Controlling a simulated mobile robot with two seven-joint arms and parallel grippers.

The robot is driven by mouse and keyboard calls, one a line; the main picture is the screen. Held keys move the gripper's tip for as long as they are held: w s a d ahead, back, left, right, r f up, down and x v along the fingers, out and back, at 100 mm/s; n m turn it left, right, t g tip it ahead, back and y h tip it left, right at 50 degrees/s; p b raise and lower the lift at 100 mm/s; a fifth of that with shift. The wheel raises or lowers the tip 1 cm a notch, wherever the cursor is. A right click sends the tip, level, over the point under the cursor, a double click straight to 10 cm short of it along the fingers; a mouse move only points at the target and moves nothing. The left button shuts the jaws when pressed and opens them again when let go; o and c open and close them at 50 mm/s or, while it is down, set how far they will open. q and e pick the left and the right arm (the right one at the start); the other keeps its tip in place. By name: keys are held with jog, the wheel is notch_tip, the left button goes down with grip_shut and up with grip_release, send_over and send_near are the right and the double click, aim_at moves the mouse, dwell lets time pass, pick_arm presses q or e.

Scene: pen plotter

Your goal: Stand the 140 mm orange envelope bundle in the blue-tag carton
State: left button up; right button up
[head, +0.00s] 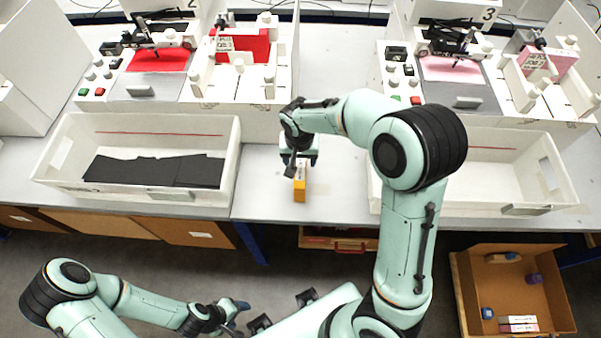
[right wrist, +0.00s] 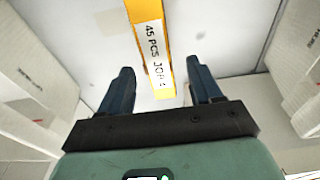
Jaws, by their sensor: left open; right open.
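The orange envelope bundle (head: 300,190) lies on the grey worktop between two white trays. Its white band reads "45 PCS JOB 4" in the right wrist view (right wrist: 150,48). My right gripper (head: 296,171) is open just above the bundle, with one finger on each side of it and gaps showing in the right wrist view (right wrist: 162,84). My left gripper (head: 240,312) is open and empty, low in front of the bench. A brown open carton (head: 555,285) stands at the lower right. It holds small blue and purple pieces; which one is its tag I cannot tell.
The left white tray (head: 215,160) holds black sheets; the right white tray (head: 480,208) is partly hidden by my right arm. Plotters with red (head: 240,48) and pink sheets stand behind. White and pink bundles (head: 518,323) lie in the carton's near end. Worktop around the orange bundle is clear.

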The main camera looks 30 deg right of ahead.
jog(key=f, duration=0.5)
jog(key=shift+s, duration=0.2)
jog(key=shift+w+f, duration=0.15)
jog(key=shift+f, duration=0.15)
pick_arm(q)
jog(key=shift+w, duration=0.1)
jog(key=shift+r, duration=0.1)
pick_arm(e)
jog(key=shift+c, duration=0.3)
grip_shut()
jog(key=shift+r, duration=0.15)
notch_tip(320, 180, up, 20)
jog(key=p, duration=0.2)
pick_arm(q)
jog(key=shift+w+r, duration=0.85)
jog(key=shift+r, duration=0.25)
pick_arm(e)
jog(key=n, duration=0.6)
send_near(300, 166)
jog(key=shift+y, duration=0.4)
jog(key=w+a+f, duration=0.1)
jog(key=f, duration=0.2)
jog(key=w+a+f, duration=0.1)
jog(key=a+f, duration=0.1)
jog(key=f, duration=0.1)
jog(key=w+a+f, duration=0.1)
jog(key=w+f, duration=0.1)
jog(key=f, duration=0.1)
jog(key=shift+a+f, duration=0.2)
jog(key=shift+f, duration=0.1)
